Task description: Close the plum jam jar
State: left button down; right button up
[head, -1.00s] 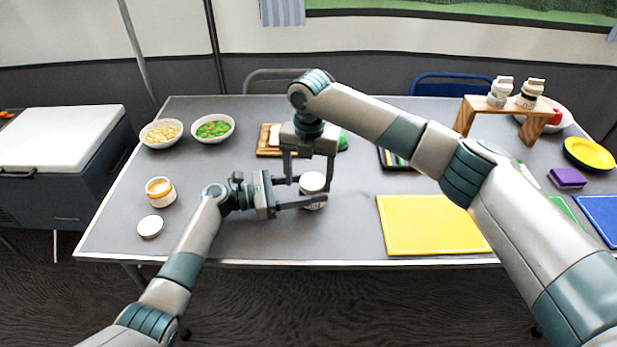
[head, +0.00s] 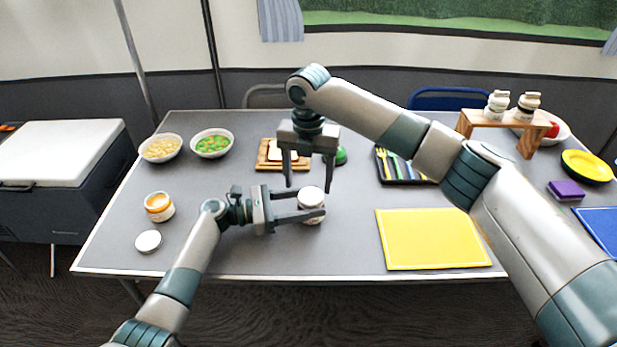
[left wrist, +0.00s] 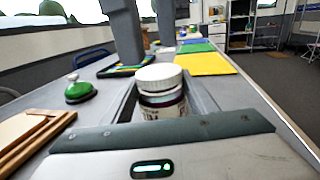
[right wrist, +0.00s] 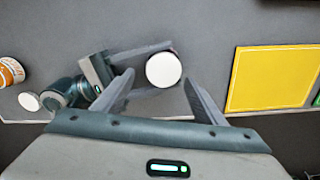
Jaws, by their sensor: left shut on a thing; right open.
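The plum jam jar (head: 312,217) stands upright on the table with a white lid (head: 311,194) on top. In the left wrist view, the white lid (left wrist: 158,76) sits level on the jar's neck, above dark contents and a pale label (left wrist: 165,105). My left gripper (head: 316,205) is shut on the jar from the left, a finger on either side of its body. My right gripper (head: 310,187) is open and empty, pointing down above the lid. The right wrist view looks down on the round lid (right wrist: 163,70) between its spread fingers, apart from them.
An orange jar (head: 159,208) stands open at left, a loose white lid (head: 148,241) beside it. Two bowls, a wooden board (head: 272,163) and a green bell (head: 341,155) lie behind. A yellow cutting board (head: 432,240) lies right of the jar. The front table between is clear.

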aim_at(311, 195)
notch_tip(311, 195, up, 2)
jog(key=n, duration=0.3)
jog(key=shift+w+d+r+n, duration=0.1)
jog(key=shift+w+r+n, duration=0.1)
jog(key=shift+n, duration=0.2)
jog(key=shift+d+r+n, duration=0.1)
jog(key=shift+r+n, duration=0.35)
jog(key=shift+n, duration=0.35)
jog(key=shift+d+r+n, duration=0.1)
jog(key=shift+r+n, duration=0.35)
jog(key=shift+n, duration=0.35)
jog(key=shift+f, duration=4)
jog(key=c, duration=1.1)
jog(key=shift+m, duration=0.3)
